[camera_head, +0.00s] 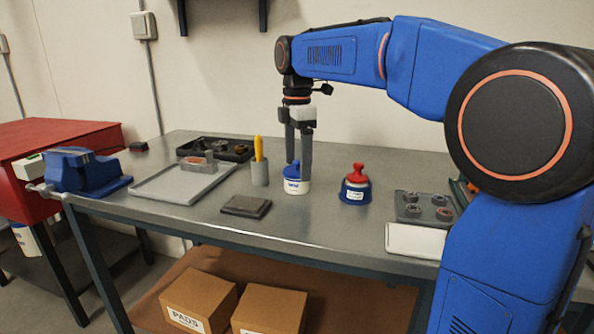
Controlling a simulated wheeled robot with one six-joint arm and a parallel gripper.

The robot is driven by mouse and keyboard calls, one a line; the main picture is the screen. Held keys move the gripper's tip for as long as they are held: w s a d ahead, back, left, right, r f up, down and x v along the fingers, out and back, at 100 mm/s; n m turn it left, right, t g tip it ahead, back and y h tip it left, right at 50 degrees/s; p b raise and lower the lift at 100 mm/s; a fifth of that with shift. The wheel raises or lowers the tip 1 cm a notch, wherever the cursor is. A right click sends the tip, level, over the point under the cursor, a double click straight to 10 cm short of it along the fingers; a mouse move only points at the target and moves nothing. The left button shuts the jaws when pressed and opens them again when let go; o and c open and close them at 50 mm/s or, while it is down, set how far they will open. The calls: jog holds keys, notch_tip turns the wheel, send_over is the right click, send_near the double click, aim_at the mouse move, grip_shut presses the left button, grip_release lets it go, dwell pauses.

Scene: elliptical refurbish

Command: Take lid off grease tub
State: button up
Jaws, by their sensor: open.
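The grease tub (296,187) is a small white pot with a dark label, standing on the grey workbench near its middle. Its blue lid (291,172) is on top. My gripper (298,166) points straight down at the tub with its two fingers apart. One finger reaches down in front of the lid's right side and hides part of it. The other ends near the lid's back edge. I cannot tell whether either finger touches the lid.
A blue pot with a red knob (356,186) stands just right of the tub. A grey cup with a yellow-handled tool (260,173) and a dark flat block (246,206) are to the left. A shallow tray (160,188) and blue vise (88,172) lie farther left. Bare bench lies in front.

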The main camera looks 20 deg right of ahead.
jog(key=c, duration=1.1)
